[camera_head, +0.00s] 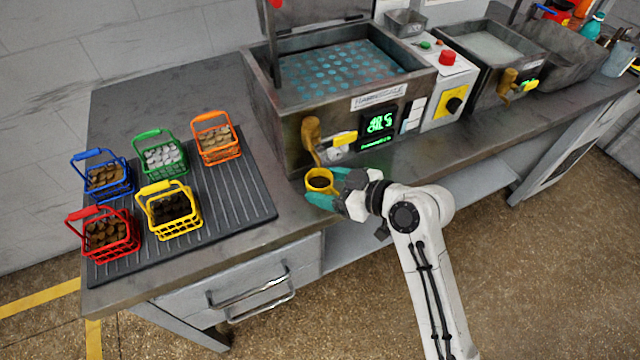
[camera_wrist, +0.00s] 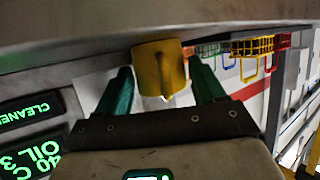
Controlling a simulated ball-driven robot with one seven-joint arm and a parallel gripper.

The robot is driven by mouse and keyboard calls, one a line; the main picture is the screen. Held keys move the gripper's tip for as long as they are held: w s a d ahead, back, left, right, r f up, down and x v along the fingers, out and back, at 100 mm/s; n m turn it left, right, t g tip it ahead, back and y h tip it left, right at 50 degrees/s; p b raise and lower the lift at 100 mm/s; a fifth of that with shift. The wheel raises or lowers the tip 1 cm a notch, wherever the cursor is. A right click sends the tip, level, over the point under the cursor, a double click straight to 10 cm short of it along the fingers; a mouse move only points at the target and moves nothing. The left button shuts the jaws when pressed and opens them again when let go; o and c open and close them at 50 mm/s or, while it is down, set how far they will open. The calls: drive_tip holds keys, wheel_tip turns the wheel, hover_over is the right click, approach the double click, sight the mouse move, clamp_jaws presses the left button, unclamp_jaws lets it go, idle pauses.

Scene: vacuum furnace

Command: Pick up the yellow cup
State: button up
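The yellow cup (camera_head: 319,180) stands upright near the front edge of the counter, below the brass tap of the fryer-like machine. Its inside looks dark. My gripper (camera_head: 330,188) reaches it from the right, with teal fingers on either side of the cup. In the wrist view the cup (camera_wrist: 158,70) sits between the two teal fingertips (camera_wrist: 160,88), with a gap visible beside each finger. The fingers are apart and do not visibly press on the cup.
The machine (camera_head: 290,130) with a green display stands just behind the cup. To the left, a dark ribbed mat (camera_head: 235,190) holds several coloured baskets, including a yellow basket (camera_head: 172,212). A drawer handle (camera_head: 250,290) sits below the counter edge.

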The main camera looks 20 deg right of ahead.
drive_tip(key=c, duration=0.9)
drive_tip(key=shift+r, duration=0.1)
